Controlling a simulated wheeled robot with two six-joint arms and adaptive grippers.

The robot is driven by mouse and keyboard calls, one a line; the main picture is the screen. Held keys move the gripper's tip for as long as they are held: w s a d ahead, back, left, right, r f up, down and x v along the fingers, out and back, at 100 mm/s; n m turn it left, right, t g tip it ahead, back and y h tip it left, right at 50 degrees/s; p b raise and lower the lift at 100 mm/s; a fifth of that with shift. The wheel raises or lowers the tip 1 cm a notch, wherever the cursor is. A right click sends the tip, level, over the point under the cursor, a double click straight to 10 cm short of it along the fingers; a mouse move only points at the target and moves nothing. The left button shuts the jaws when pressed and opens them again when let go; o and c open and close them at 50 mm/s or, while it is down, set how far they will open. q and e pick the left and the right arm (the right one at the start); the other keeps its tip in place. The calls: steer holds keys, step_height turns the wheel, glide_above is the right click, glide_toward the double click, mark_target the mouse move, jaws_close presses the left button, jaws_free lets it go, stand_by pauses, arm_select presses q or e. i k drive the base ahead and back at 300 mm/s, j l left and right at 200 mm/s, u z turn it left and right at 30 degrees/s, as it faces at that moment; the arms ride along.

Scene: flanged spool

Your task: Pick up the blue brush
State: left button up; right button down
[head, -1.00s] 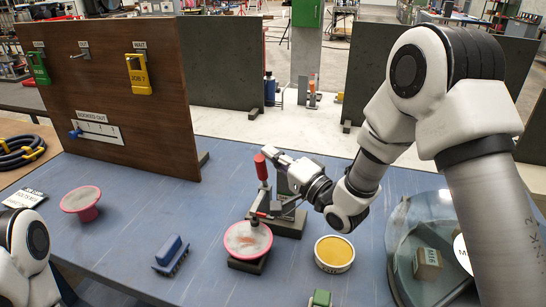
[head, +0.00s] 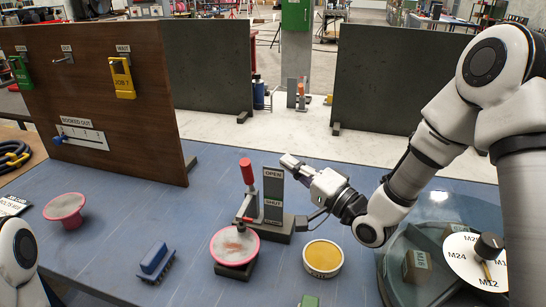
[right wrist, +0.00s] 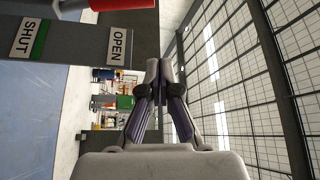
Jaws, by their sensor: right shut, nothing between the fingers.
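The blue brush (head: 156,262) lies on the blue table, left of the pink-rimmed spool, with its dark bristles along its lower side. My right gripper (head: 287,160) is shut and empty, beside the top of the upright lever stand marked OPEN and SHUT (head: 273,196). In the right wrist view the closed fingers (right wrist: 159,68) point past the stand's label plate (right wrist: 76,42). The right gripper is well up and right of the brush. Of my left arm only a white link shows at the left edge; its gripper is out of view.
A pink-rimmed spool (head: 235,247) sits on a dark block before the red-handled lever (head: 247,171). A yellow-topped tin (head: 323,258) stands right of it. Another pink flanged spool (head: 65,207) stands at left. A glass-like round turntable (head: 400,262) is at right. The table around the brush is clear.

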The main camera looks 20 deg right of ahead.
mark_target(159, 257)
steer(key=k, duration=1)
